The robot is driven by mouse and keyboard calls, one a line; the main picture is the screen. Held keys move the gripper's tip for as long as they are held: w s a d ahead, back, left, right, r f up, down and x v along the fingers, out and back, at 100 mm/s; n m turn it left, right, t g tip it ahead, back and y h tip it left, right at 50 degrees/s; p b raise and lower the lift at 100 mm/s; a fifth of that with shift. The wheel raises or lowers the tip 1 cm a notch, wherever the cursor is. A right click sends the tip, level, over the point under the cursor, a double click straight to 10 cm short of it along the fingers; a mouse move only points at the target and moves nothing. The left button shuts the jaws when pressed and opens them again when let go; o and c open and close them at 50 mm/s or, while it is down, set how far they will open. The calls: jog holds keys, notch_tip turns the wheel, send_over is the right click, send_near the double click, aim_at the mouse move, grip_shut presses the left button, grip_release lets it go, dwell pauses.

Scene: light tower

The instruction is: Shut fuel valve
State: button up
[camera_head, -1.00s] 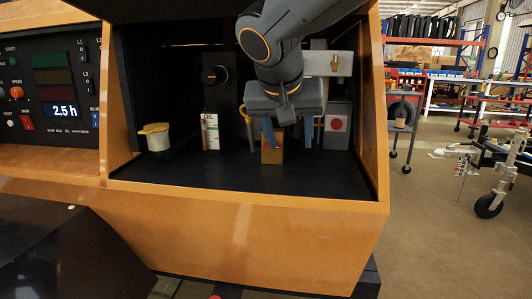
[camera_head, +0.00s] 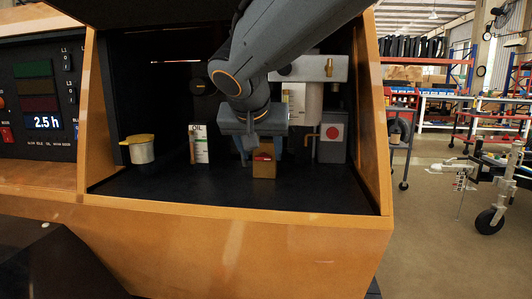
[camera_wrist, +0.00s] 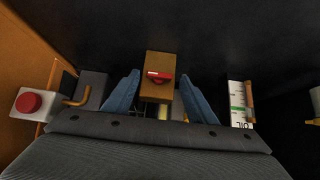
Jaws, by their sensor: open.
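A small brown block (camera_head: 264,170) with a red handle (camera_head: 263,156) on it stands on the dark floor of the open bay; I take it to be the fuel valve. In the wrist view the block (camera_wrist: 160,60) is at upper middle, and its red handle (camera_wrist: 160,78) lies crosswise between my blue fingers. My gripper (camera_head: 261,148) is open just above and behind the block in the head view. In the wrist view my gripper (camera_wrist: 159,80) has a finger on each side of the block, with gaps. Whether the fingers touch the handle cannot be told.
A yellow-lidded cup (camera_head: 141,152) and an oil gauge (camera_head: 201,146) stand to the left. A grey box with a red dot (camera_head: 332,135) stands to the right, with a bent brass pipe beside it. Wooden side walls bound the bay; its front floor is clear.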

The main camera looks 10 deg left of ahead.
jog(key=c, duration=1.1)
jog(key=shift+a+n+h+p, duration=0.4)
jog(key=shift+n+h+p, duration=0.15)
jog(key=shift+h, duration=0.55)
jog(key=shift+f+n+h+p, duration=0.1)
jog(key=shift+n+h+p, duration=0.25)
jog(key=shift+h, duration=0.25)
jog(key=o, duration=1.1)
jog(key=p+v, duration=0.1)
jog(key=v, duration=0.6)
jog(key=shift+s+a+p, duration=0.2)
jog(key=shift+s+p, duration=0.1)
jog(key=shift+s, duration=0.05)
